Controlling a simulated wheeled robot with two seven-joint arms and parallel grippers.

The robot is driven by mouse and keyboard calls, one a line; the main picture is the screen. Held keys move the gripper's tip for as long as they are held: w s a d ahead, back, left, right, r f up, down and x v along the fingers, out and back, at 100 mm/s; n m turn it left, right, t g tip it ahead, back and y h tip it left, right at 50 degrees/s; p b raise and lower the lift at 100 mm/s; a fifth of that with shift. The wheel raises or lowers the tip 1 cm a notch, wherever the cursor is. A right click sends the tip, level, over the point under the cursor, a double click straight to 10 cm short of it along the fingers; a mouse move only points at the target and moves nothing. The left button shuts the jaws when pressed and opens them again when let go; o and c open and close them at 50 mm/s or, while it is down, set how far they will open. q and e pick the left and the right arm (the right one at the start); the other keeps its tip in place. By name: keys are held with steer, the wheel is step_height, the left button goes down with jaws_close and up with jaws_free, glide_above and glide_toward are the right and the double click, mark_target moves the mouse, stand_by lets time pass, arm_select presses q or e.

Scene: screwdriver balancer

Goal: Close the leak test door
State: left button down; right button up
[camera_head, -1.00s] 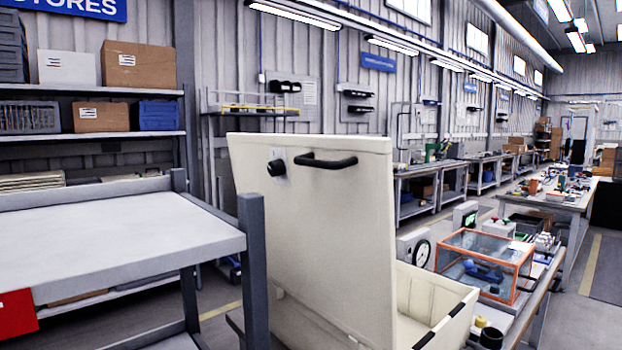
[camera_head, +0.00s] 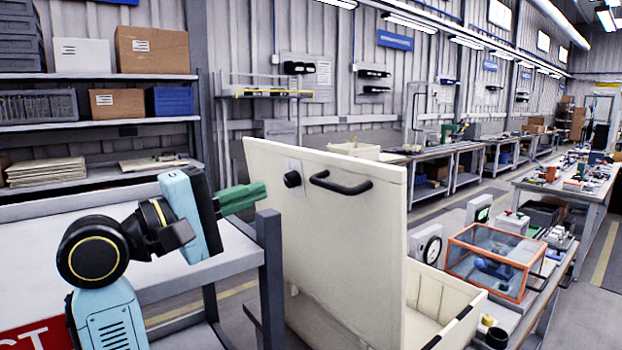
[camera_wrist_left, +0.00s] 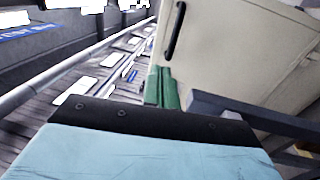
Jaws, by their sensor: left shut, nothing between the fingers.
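The leak test door (camera_head: 345,235) is a cream panel standing upright, raised open over its cream box (camera_head: 440,308). It has a black handle (camera_head: 341,186) and a round black knob (camera_head: 292,179) near its top edge. In the left wrist view, the green fingers (camera_wrist_left: 162,88) point towards the door (camera_wrist_left: 225,45), whose handle (camera_wrist_left: 175,30) also shows. My right gripper is not in view.
A grey table (camera_head: 190,274) with an upright post (camera_head: 270,275) stands left of the door, beneath my left arm. An orange-framed clear case (camera_head: 493,262) and a dial gauge (camera_head: 427,245) stand right of the box. Shelves (camera_head: 100,120) line the back left.

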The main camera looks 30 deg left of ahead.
mark_target(336, 160)
arm_select(q)
steer(key=x, duration=0.7)
steer(key=p+x, duration=0.1)
steer(key=x, duration=0.6)
steer(key=shift+s+r+p, duration=0.1)
steer(key=shift+r+p, duration=0.1)
steer(key=shift+p, duration=0.1)
